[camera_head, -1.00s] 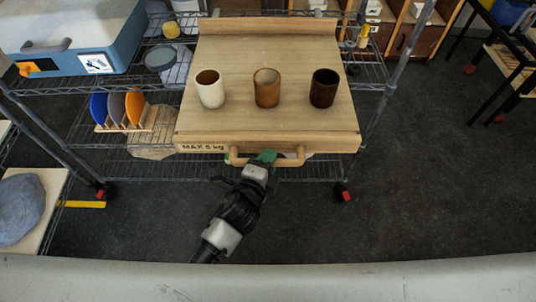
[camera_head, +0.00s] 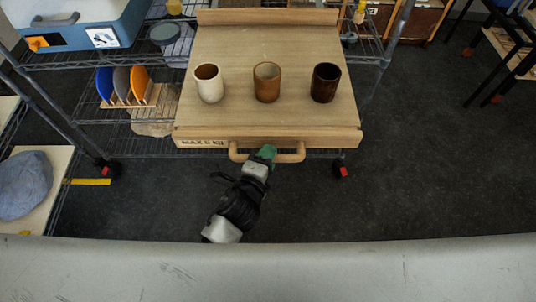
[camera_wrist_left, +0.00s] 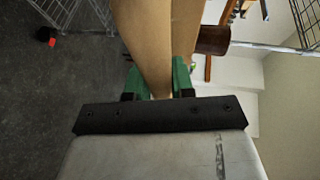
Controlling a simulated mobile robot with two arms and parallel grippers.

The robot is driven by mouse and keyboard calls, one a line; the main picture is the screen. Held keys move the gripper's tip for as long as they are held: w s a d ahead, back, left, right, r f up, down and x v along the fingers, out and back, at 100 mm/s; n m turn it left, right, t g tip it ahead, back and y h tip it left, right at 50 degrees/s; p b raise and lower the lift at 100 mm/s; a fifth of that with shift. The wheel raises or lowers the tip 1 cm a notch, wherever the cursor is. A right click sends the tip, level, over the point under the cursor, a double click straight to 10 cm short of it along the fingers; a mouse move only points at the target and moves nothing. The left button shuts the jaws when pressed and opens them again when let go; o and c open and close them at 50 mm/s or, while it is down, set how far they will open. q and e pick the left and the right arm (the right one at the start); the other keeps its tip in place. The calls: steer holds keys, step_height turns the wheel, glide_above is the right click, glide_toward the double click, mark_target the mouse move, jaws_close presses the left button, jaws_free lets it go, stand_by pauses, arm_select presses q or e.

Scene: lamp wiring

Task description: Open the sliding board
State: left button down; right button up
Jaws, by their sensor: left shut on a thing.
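The sliding board (camera_head: 232,118) is a light wooden board on a wire rack, marked MAX 5 kg on its front edge. A wooden bar handle (camera_head: 291,156) sticks out from its front edge. My left gripper (camera_head: 266,153) has green fingertips and is shut on the handle near its middle. In the left wrist view the green fingers (camera_wrist_left: 160,78) lie on both sides of the wood. Three cups stand upright on the board: a cream one (camera_head: 209,88), a brown one (camera_head: 266,87) and a dark brown one (camera_head: 326,88). My right gripper is not seen.
The wire rack (camera_head: 130,145) stands behind and beside the board. A plate holder with coloured discs (camera_head: 138,80) sits on its left shelf. A blue case (camera_head: 75,38) is at the upper left.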

arm_select(q)
steer(key=c, duration=1)
jaws_free()
steer(key=shift+w, duration=0.1)
steer(key=shift+o, duration=0.2)
steer(key=b+v, duration=0.1)
steer(key=v, duration=1)
steer(key=s+a+f+n+g+y, duration=0.1)
steer(key=s+a+f+n+g, duration=0.15)
steer(key=f, duration=0.75)
steer(key=s+a+f+n+g+y, duration=0.1)
steer(key=a+f+n+g+y, duration=0.15)
steer(key=f, duration=0.65)
steer(key=s+a+f+n+g, duration=0.2)
steer(key=a+f+n, duration=0.15)
steer(key=f, duration=0.65)
steer(key=s+a+f+n+g+y, duration=0.1)
steer(key=s+a+f+n+g, duration=0.2)
steer(key=s, duration=0.7)
steer(key=s+a+f+n+g+y, duration=0.1)
steer(key=s+a+f+n+g, duration=0.2)
steer(key=s+a+f+n, duration=0.4)
steer(key=s+f, duration=0.3)
steer(key=f, duration=0.2)
steer(key=shift+s+a+f+n+g+y, duration=0.2)
steer(key=shift+a+f+n+g+y, duration=0.1)
steer(key=shift+a+n+y, duration=0.1)
